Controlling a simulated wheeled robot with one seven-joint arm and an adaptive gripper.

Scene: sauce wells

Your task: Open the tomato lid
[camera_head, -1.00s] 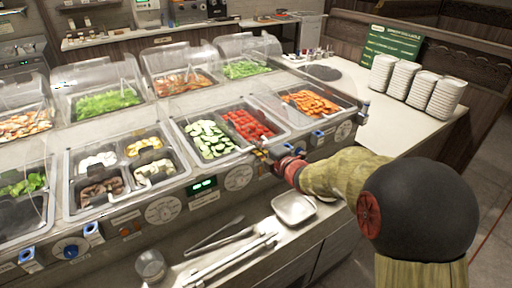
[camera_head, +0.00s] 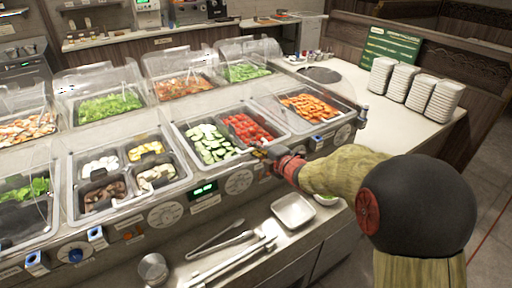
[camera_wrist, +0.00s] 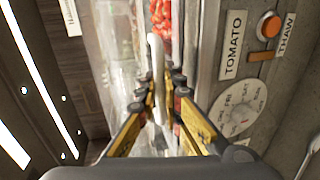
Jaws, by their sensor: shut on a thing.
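Red diced tomatoes (camera_head: 247,128) lie in a front-row well beside the sliced cucumbers. They also show at the top of the wrist view (camera_wrist: 163,18). My gripper (camera_head: 260,152) is at the front edge of the tomato well. In the wrist view, my gripper's yellow fingers (camera_wrist: 158,88) are shut on a pale upright bar (camera_wrist: 155,52), which looks like the handle of the clear tomato lid. The lid's outline is hard to make out, so its angle cannot be told. A TOMATO label (camera_wrist: 233,45) is on the counter front, right of the fingers.
Cucumbers (camera_head: 208,143) are left of the tomatoes and carrots (camera_head: 305,106) right. A metal tray (camera_head: 293,210), tongs (camera_head: 220,241) and a metal cup (camera_head: 153,267) lie on the front ledge. Dial (camera_wrist: 240,108) and orange button (camera_wrist: 270,26) are close to the fingers. Plate stacks (camera_head: 415,88) stand at right.

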